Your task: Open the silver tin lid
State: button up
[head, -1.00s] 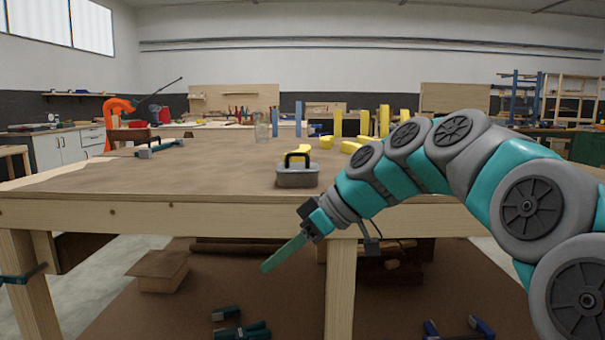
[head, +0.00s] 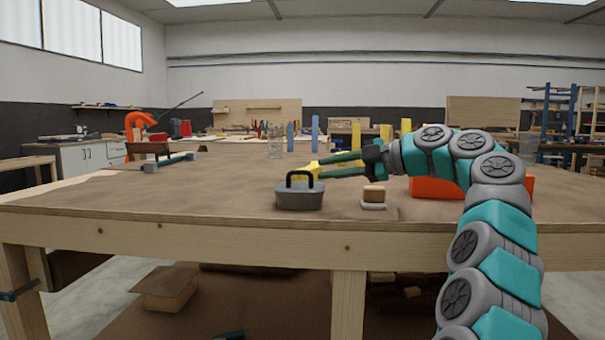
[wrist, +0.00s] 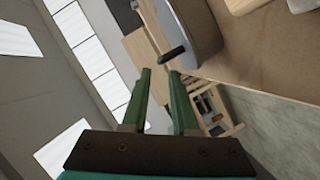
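The silver-grey tin (head: 299,201) stands near the front edge of the workbench. Its lid (head: 299,187) looks shut and carries a black arched handle (head: 288,178). My gripper (head: 320,167) is just right of the handle, pointing left, with its two green fingers apart and nothing between them. In the wrist view the open fingers (wrist: 160,72) point toward the black handle (wrist: 173,53), which sits just beyond the tips. Part of the grey tin (wrist: 192,28) shows there too. The fingers look clear of the handle.
A wooden block on a pale base (head: 374,205) stands right of the tin. A red-orange object (head: 428,188) lies behind my arm. Yellow pieces (head: 310,169) are behind the tin, with a glass jar (head: 275,149) farther back.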

aim_at(299, 172)
jog(key=x, duration=0.7)
jog(key=shift+w+a+f+p, duration=0.1)
jog(key=shift+a+p, duration=0.2)
jog(key=shift+a, duration=0.05)
grip_shut()
dwell(1.1)
